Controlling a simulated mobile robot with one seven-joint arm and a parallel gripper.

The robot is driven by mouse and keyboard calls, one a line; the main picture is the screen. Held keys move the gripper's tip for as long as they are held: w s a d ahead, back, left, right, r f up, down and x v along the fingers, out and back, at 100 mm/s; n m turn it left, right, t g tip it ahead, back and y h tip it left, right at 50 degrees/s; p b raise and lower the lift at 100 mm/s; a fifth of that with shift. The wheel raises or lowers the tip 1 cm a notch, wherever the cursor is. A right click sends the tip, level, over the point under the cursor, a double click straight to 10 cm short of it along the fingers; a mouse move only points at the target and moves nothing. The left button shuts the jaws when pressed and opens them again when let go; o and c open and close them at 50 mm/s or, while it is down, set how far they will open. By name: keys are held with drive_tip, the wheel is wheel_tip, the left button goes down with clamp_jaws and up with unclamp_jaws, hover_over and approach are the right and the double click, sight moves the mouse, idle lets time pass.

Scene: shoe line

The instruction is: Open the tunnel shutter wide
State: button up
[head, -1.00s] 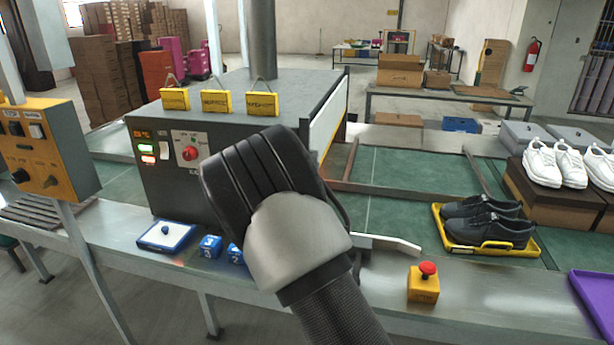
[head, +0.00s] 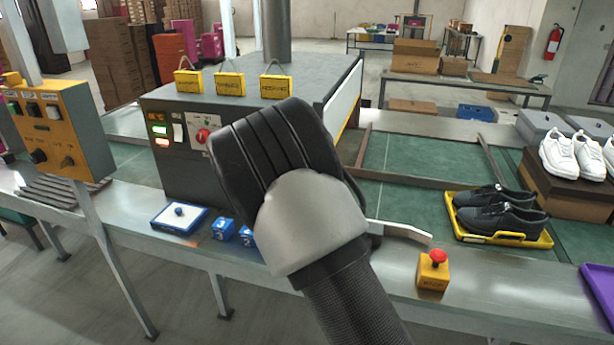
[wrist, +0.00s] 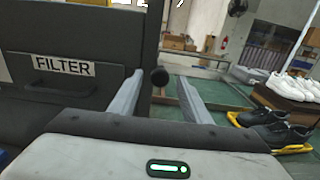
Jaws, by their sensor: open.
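The tunnel is a dark grey box (head: 300,85) on the line, with a pale panel (head: 343,105) at its right end, which looks like the shutter. How far it is open I cannot tell. My gripper (head: 275,150) is in front of the tunnel's right front part and hides it in the head view. In the wrist view my gripper (wrist: 161,77) is open, with its two grey fingers apart. A round black knob (wrist: 159,76) shows between the fingertips; whether they touch it I cannot tell. A panel labelled FILTER (wrist: 62,66) is left of the fingers.
Black shoes (head: 500,210) sit in a yellow tray (head: 545,240) on the green belt (head: 400,200) at right. A red-topped stop button (head: 435,268) is on the front ledge, with a blue-edged tray (head: 180,218) and blue blocks (head: 222,230) farther left. An orange control box (head: 62,130) stands at left.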

drive_tip(key=v, duration=1.5)
drive_tip(key=s+d+r+m+g+h+p, duration=0.2)
drive_tip(key=s+d+r+m+g, duration=0.15)
drive_tip(key=s+d+m, duration=0.35)
drive_tip(key=s+d+r+m+g+h+p, duration=0.25)
drive_tip(key=d+m+g, duration=0.2)
drive_tip(key=d, duration=0.55)
drive_tip(key=s+d+r+m+g+h+p, duration=0.1)
drive_tip(key=s+d+r+m+g+p, duration=0.1)
drive_tip(key=s+d+r+m+g, duration=0.4)
drive_tip(key=s+d+m+y+p, duration=0.2)
drive_tip(key=s+d+m+y, duration=0.15)
drive_tip(key=s+m, duration=0.4)
drive_tip(key=s+a+r+m+t+y+p, duration=0.2)
drive_tip(key=s+a+r+m+y+p, duration=0.1)
drive_tip(key=s+a+r+m+y, duration=0.3)
drive_tip(key=s+a+m, duration=0.1)
drive_tip(key=a+m, duration=0.1)
drive_tip(key=a, duration=0.1)
drive_tip(key=shift+s+a+y+p, duration=0.2)
drive_tip(key=shift+a+y+p, duration=0.05)
drive_tip(key=shift+y+p, duration=0.05)
